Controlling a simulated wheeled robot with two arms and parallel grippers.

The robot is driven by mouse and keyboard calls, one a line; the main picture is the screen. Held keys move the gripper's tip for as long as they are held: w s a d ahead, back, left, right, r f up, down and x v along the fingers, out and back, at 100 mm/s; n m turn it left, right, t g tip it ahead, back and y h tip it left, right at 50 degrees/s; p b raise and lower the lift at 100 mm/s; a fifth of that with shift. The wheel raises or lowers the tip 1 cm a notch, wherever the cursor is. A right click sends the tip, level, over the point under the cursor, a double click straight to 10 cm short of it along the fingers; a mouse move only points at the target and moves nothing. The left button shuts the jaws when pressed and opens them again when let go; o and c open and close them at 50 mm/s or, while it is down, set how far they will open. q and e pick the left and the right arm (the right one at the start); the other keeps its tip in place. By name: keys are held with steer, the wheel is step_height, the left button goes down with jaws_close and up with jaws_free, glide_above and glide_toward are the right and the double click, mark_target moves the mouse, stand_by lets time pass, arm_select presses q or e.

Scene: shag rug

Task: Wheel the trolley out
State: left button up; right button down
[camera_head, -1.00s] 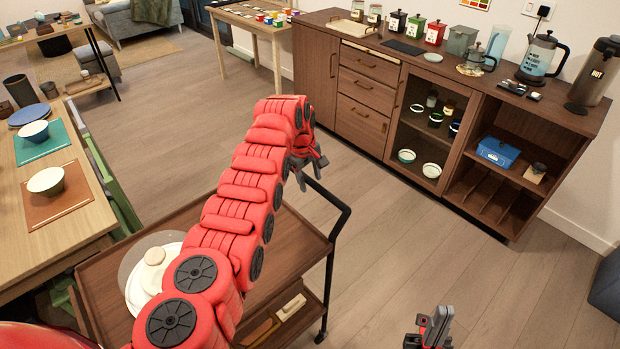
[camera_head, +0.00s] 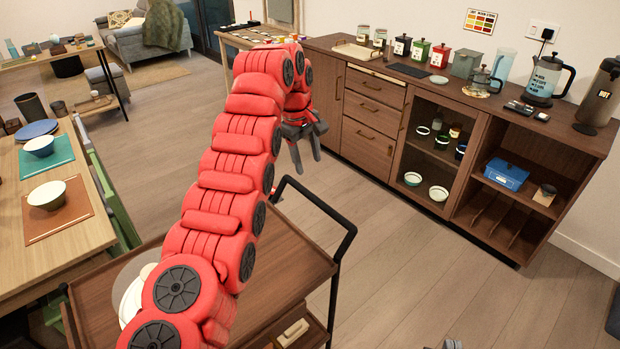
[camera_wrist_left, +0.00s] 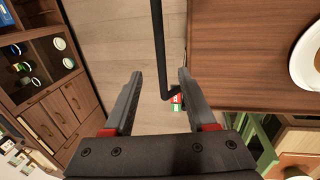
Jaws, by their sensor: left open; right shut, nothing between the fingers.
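The trolley (camera_head: 285,285) has a brown wooden top and a lower shelf, with a black bar handle (camera_head: 343,222) rising at its right end. My left arm crosses over the trolley and hides part of it. My left gripper (camera_head: 308,158) is open and empty, above the far end of the handle. In the left wrist view the black handle bar (camera_wrist_left: 158,45) runs down to a bend that appears between the open fingers (camera_wrist_left: 158,85), apart from them. Of my right gripper (camera_head: 452,344) only a grey tip shows at the bottom edge.
A pale plate (camera_head: 130,295) with a lidded piece sits on the trolley, partly hidden. A dining table (camera_head: 75,235) and green chair (camera_head: 122,215) stand close on its left. A long sideboard (camera_head: 365,145) stands behind on the right. The wood floor (camera_head: 400,260) between is clear.

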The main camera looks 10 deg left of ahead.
arm_select(q)
steer(key=r, duration=0.3)
steer(key=shift+s+a+r+p, duration=0.15)
steer(key=shift+s+a+p, duration=0.1)
steer(key=shift+s+p, duration=0.1)
